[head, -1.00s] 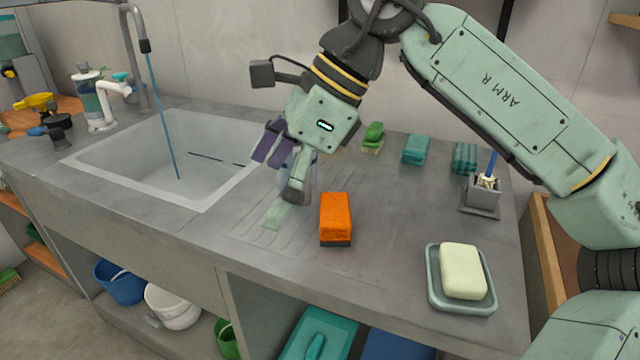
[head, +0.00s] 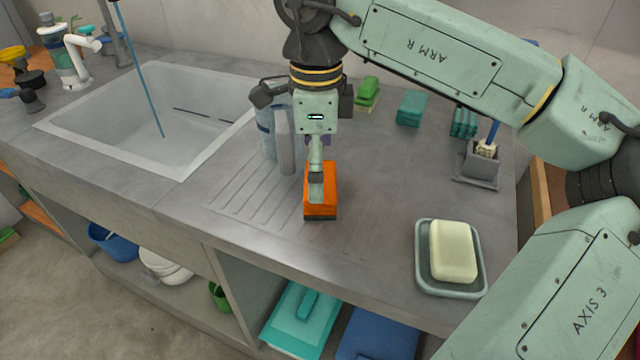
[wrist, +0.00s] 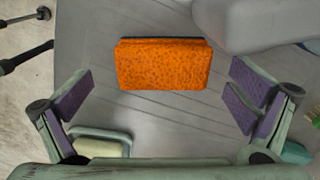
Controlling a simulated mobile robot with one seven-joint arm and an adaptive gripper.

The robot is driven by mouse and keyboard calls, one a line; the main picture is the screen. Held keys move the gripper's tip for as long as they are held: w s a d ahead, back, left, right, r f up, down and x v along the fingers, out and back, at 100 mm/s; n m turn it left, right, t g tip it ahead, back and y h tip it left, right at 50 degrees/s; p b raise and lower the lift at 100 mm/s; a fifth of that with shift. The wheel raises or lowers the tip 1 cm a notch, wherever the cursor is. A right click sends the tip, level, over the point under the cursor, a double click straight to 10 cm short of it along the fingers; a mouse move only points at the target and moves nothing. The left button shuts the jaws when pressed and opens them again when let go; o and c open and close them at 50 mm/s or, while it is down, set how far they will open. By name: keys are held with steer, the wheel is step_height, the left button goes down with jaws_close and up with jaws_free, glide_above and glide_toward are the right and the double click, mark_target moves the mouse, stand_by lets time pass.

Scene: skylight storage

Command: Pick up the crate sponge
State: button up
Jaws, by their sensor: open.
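An orange sponge (head: 321,197) with a dark underside lies on the grey counter, right of the ridged drainboard. I take it to be the crate sponge, though no crate shows around it. My gripper (head: 317,178) points down over it, and its near finger hides part of the sponge. In the wrist view my gripper (wrist: 163,98) is open, with purple pads wide apart. The sponge (wrist: 164,66) shows between and slightly above the pads, with grey counter visible on both sides. Nothing is held. The height of the fingertips over the sponge is hard to tell.
A clear bottle (head: 266,135) and an upright grey object (head: 285,142) stand close to the gripper's left. A soap dish (head: 424,284) with pale soap is at front right. Green sponges (head: 368,88) and teal stacks (head: 410,106) lie behind. The sink (head: 100,121) is left.

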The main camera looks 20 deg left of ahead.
steer(key=shift+w+a+f+p, duration=0.1)
steer(key=shift+f+p, duration=0.1)
steer(key=shift+f, duration=0.8)
steer(key=shift+a+f+p, duration=0.1)
steer(key=shift+f+p, duration=0.05)
steer(key=shift+f, duration=0.8)
steer(key=shift+c, duration=0.4)
steer(key=c, duration=0.9)
steer(key=shift+r, duration=0.1)
step_height(320, 180, up, 18)
steer(key=shift+f+b, duration=0.1)
steer(key=shift+b, duration=0.3)
